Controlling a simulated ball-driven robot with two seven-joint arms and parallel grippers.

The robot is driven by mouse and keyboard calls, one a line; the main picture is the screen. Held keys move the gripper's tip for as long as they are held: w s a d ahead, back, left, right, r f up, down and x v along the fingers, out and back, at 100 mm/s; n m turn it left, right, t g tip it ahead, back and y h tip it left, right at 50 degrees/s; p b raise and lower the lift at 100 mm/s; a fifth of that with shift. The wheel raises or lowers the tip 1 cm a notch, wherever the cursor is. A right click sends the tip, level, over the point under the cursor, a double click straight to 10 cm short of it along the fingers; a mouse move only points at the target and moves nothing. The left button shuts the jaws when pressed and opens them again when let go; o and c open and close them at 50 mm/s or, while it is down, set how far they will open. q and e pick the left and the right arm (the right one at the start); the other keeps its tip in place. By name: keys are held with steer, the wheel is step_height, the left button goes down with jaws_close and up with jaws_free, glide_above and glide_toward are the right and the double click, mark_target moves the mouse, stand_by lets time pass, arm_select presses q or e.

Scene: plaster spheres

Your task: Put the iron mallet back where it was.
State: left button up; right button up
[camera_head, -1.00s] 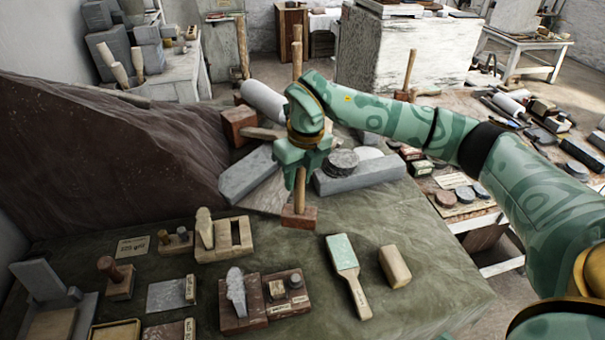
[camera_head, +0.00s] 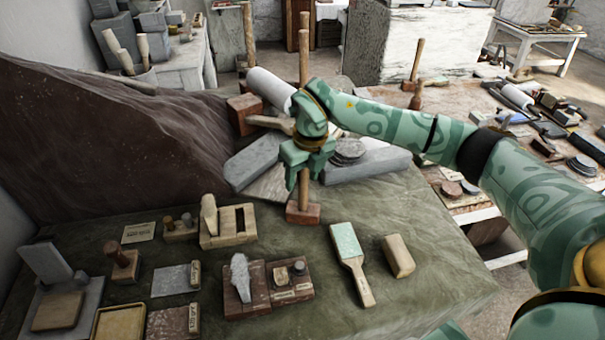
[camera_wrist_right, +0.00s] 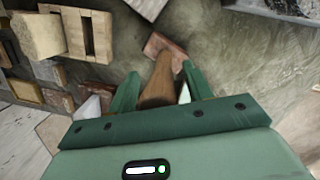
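The iron mallet (camera_head: 304,213) stands head down on the olive-covered table, with a rusty reddish-brown block head and an upright wooden handle. My right gripper (camera_head: 304,178) is around the handle from above. In the right wrist view the mallet's handle (camera_wrist_right: 160,88) lies between the two fingers (camera_wrist_right: 160,82), with gaps showing beside it, so the fingers look open. The mallet's head looks to rest on the cloth. The upper end of the handle is hidden by the gripper. My left gripper is not in view.
Grey stone slabs (camera_head: 368,162) with stacked dark discs stand just behind the gripper. A green-faced paddle (camera_head: 346,243) and a wooden block (camera_head: 398,256) lie to the front right. A slotted wooden block (camera_head: 236,226) lies left. Cloth in front of the mallet is bare.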

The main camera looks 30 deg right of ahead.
step_height(320, 180, up, 12)
steer(key=s+p, duration=0.1)
steer(key=shift+s+d, duration=0.25)
steer(key=shift+d, duration=0.2)
